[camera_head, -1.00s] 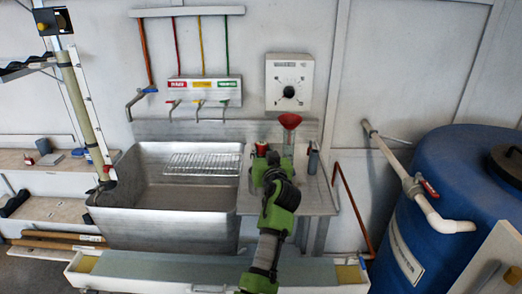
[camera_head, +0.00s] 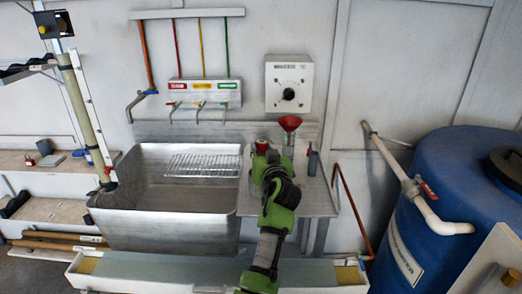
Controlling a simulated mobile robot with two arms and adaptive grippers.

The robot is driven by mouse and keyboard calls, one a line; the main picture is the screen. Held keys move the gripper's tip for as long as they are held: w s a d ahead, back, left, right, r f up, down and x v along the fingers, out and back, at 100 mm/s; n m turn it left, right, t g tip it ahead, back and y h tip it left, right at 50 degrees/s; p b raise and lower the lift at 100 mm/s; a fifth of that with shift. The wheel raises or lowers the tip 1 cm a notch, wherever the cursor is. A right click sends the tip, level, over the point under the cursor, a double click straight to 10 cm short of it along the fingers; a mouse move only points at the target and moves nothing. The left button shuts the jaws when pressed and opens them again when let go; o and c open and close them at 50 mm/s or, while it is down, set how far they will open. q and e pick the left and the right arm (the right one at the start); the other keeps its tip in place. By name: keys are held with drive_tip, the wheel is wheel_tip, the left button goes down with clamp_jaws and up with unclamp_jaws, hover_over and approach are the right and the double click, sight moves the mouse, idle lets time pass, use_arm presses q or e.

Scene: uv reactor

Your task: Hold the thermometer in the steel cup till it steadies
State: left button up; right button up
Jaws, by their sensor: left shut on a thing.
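My left gripper (camera_head: 262,154) is over the steel drainboard to the right of the sink. It is seen from behind and above, and its own arm covers much of it. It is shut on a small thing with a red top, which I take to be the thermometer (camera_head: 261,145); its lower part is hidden. I cannot make out the steel cup, and I cannot tell whether the thermometer's tip is in it. My right gripper is not in view.
A red funnel (camera_head: 290,122) on a clear cylinder and a grey upright holder (camera_head: 313,162) stand close right of the gripper. The steel sink (camera_head: 165,215) with a wire rack (camera_head: 203,165) is at left. A long trough (camera_head: 190,268) runs in front; a blue tank (camera_head: 445,210) stands right.

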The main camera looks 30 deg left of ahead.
use_arm(q)
drive_tip(key=shift+r+p, duration=2.45)
drive_tip(key=shift+r, duration=1.25)
drive_tip(key=shift+s+f, duration=0.1)
drive_tip(key=shift+f, duration=0.05)
